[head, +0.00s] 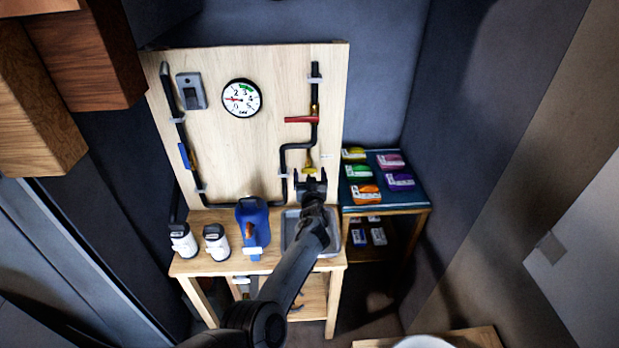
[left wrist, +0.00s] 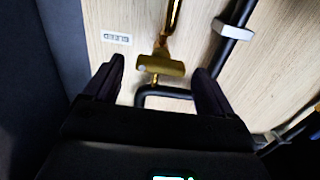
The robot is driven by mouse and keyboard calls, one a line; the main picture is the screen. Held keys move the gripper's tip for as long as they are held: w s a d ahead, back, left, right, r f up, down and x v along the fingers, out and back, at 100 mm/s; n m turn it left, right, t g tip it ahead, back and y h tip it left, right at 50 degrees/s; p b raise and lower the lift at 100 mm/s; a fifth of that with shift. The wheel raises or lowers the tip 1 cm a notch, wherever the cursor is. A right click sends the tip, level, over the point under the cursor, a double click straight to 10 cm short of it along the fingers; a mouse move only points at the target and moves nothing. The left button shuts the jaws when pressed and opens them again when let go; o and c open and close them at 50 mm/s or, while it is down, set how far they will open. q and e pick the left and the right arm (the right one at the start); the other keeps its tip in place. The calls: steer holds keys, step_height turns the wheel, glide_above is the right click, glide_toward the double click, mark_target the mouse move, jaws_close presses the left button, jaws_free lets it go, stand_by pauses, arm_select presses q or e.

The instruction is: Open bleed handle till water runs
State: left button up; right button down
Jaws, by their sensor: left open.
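A brass tap with a short crossbar (head: 309,168) sits low on the right of the wooden board, by the black pipe. In the left wrist view the brass crossbar (left wrist: 160,65) lies ahead of and between my fingertips, with no clear contact. My left gripper (head: 310,180) is open and empty, just below the brass tap; its two dark fingers (left wrist: 160,82) are spread. A red lever (head: 301,120) sticks out level to the left from the pipe above. No running water shows. My right gripper is out of view.
A round gauge (head: 242,98) has its red needle pointing left. A blue jug (head: 250,228), two white bottles (head: 215,242) and a grey basin (head: 289,224) stand on the wooden bench. A side table (head: 419,203) with coloured boxes is at right.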

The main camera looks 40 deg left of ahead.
arm_select(q)
steer(key=shift+w, duration=0.1)
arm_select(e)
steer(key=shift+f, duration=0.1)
arm_select(q)
steer(key=shift+c, duration=0.4)
steer(key=c, duration=1)
steer(key=shift+a+n, duration=0.1)
steer(key=shift+n, duration=0.2)
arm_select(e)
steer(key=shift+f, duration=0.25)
arm_select(q)
steer(key=n+b, duration=0.1)
steer(key=n, duration=0.1)
steer(key=shift+f+n+b, duration=0.15)
steer(key=shift+n+b, duration=0.15)
steer(key=shift+b, duration=0.05)
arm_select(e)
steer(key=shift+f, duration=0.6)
arm_select(q)
steer(key=shift+n+b, duration=0.75)
steer(key=shift+n, duration=1.05)
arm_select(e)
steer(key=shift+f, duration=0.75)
